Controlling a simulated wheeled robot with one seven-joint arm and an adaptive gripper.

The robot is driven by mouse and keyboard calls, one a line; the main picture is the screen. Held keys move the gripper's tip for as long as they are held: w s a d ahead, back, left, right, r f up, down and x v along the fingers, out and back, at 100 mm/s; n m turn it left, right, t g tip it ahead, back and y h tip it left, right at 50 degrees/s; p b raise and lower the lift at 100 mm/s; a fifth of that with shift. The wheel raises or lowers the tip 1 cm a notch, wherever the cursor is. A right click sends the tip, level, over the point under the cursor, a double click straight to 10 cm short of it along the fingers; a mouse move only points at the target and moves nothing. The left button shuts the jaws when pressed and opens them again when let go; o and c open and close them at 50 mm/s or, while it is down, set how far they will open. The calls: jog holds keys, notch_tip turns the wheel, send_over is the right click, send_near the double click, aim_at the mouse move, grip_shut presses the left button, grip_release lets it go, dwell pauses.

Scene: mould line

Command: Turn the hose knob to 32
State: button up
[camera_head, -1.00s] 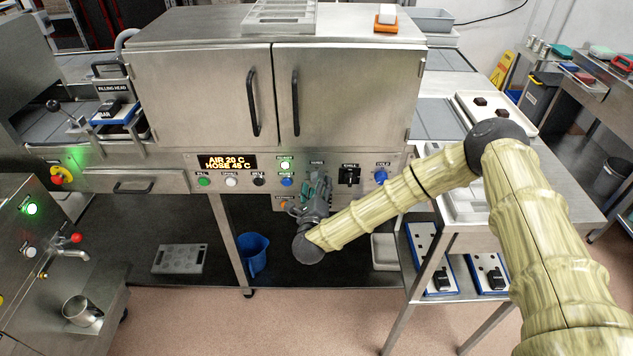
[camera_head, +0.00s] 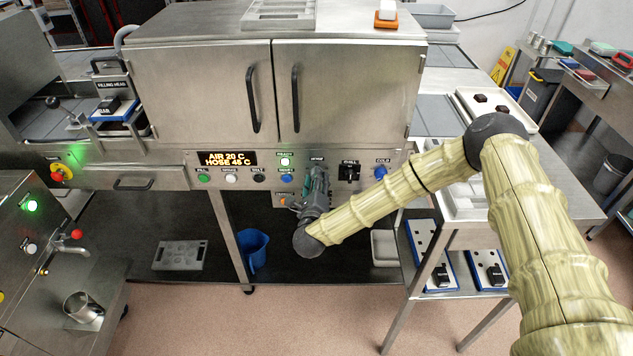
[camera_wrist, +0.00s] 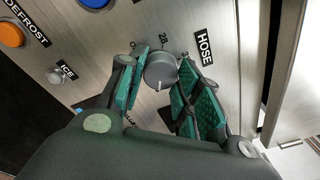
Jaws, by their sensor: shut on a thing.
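The grey round hose knob (camera_wrist: 160,70) sits on the metal panel beside the black HOSE label (camera_wrist: 204,47) in the wrist view. Its white pointer line faces the lower edge of that view. A 0, a 28 and a partly hidden number starting with 3 are marked around it. My gripper (camera_wrist: 160,80) has its green-padded fingers on either side of the knob and is shut on it. In the head view my gripper (camera_head: 317,178) reaches the panel below the HOSE label and hides the knob. The lit display (camera_head: 228,158) reads AIR 20 C and a HOSE temperature in the forties.
To the right of my gripper are the black chill switch (camera_head: 349,173) and a blue knob (camera_head: 381,174). To its left are a blue button (camera_head: 286,178) and an orange defrost button (camera_wrist: 12,35). Cabinet doors with black handles stand above. A blue bucket (camera_head: 254,250) stands below.

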jog(key=shift+f, duration=0.1)
jog(key=n+b, duration=0.3)
jog(key=n, duration=0.3)
jog(key=n+y+b, duration=0.1)
jog(key=n+b, duration=0.3)
jog(key=n, duration=0.1)
jog(key=shift+n+t, duration=0.4)
jog(key=n+b, duration=0.2)
jog(key=n, duration=0.5)
jog(key=shift+d+y+b, duration=0.1)
jog(key=shift+y+b, duration=0.2)
jog(key=n+b, duration=0.1)
jog(key=n, duration=0.4)
jog(key=shift+n+y, duration=0.3)
jog(key=shift+n, duration=0.1)
jog(key=o, duration=1)
jog(key=shift+o, duration=0.2)
jog(key=shift+s, duration=0.1)
